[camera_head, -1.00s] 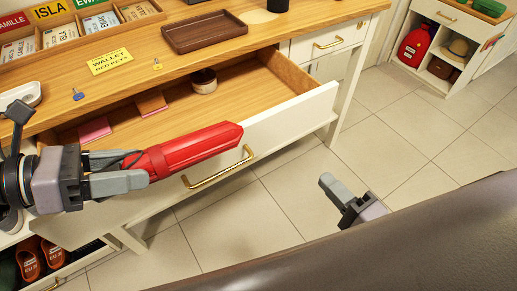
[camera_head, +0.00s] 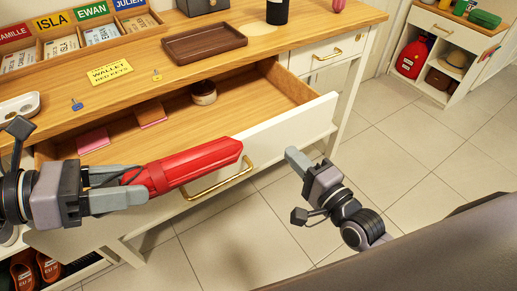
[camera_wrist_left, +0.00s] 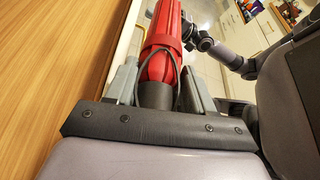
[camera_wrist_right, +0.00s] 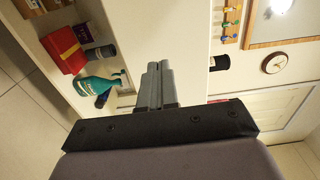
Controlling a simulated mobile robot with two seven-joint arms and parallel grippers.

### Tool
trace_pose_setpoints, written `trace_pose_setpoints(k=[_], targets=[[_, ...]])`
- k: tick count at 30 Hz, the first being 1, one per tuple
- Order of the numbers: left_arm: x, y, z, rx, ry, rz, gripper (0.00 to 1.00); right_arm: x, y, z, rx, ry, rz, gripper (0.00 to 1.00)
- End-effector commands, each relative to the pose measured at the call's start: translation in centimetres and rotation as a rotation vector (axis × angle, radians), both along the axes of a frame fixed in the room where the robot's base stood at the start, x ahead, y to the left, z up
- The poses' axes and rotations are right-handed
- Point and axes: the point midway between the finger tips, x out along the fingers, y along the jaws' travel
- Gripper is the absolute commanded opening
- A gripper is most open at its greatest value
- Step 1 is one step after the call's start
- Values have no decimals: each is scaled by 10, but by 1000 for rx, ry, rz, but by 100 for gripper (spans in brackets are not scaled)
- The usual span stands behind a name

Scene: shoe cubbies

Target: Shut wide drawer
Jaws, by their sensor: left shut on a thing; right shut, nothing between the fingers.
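The wide drawer (camera_head: 275,133) is pulled open under the wooden counter. Its white front carries a brass handle (camera_head: 222,183). Inside lie pink and orange sticky pads (camera_head: 94,139) and a small round tin (camera_head: 204,94). My left gripper (camera_head: 122,187) is shut on a red umbrella-like object (camera_head: 190,166), held above the drawer's front edge; it also fills the top of the left wrist view (camera_wrist_left: 162,45). My right gripper (camera_head: 295,156) is shut and empty, near the right part of the drawer front, to the right of the handle. It also shows closed in the right wrist view (camera_wrist_right: 156,85).
On the counter are a brown tray (camera_head: 204,42), a yellow note (camera_head: 110,73), small keys and a name-labelled sorter (camera_head: 75,42). Orange shoes (camera_head: 36,268) sit on a lower shelf at left. A cubby unit (camera_head: 440,50) stands at the back right. The tiled floor between is clear.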

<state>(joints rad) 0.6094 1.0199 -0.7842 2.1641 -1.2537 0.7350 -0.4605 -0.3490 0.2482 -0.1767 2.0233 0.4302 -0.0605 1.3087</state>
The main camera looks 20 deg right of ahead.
Motion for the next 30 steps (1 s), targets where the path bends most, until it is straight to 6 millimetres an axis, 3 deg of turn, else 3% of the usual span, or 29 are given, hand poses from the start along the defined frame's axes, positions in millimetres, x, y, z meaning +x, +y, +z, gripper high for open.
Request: trace_pose_setpoints(k=[7, 23, 30], targets=[[0, 0, -2, -2, -1, 0, 11, 20, 6, 0, 1, 0, -1, 0], [0, 0, -2, -2, -1, 0, 11, 25, 7, 0, 1, 1, -1, 0], [0, 0, -1, -2, -1, 0, 11, 49, 14, 1, 2, -3, -1, 0]])
